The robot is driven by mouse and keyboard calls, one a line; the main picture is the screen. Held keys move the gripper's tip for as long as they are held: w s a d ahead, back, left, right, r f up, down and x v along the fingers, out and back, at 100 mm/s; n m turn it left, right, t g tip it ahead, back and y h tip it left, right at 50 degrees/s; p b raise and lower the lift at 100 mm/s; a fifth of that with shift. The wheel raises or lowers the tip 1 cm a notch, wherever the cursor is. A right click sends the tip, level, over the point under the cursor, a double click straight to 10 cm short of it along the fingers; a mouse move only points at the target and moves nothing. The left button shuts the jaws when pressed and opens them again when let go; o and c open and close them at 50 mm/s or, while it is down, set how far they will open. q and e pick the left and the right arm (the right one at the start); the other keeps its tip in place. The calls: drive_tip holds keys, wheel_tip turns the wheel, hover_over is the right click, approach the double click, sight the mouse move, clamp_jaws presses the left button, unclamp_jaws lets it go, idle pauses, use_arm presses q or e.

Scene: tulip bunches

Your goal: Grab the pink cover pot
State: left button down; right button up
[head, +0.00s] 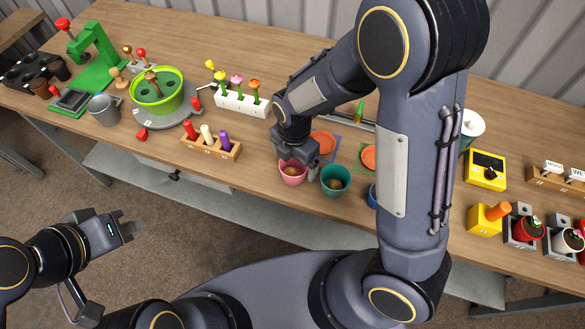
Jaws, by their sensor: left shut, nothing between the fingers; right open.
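The pink cover pot (292,174) stands upright near the front edge of the wooden table, with something brown inside it. My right gripper (298,160) is directly over the pot, pointing down at its rear rim. Its fingers are open, but the tips are largely hidden, and I cannot tell whether they touch the pot. My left gripper (134,228) is shut and empty, in front of the table and away from everything on it.
A teal pot (335,181) stands close to the right of the pink one. A blue pot (372,194) is partly hidden by my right arm. Orange saucers (323,143) lie behind. A wooden peg holder (211,148) is to the left. The table's front edge is close.

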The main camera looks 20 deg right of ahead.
sight(293, 169)
wheel_tip(293, 169, down, 4)
drive_tip(key=shift+f, duration=0.1)
drive_tip(key=shift+a, duration=0.1)
drive_tip(key=c, duration=1.1)
drive_tip(key=shift+c, duration=0.2)
drive_tip(key=shift+w+r, duration=0.1)
drive_tip(key=shift+r, duration=0.1)
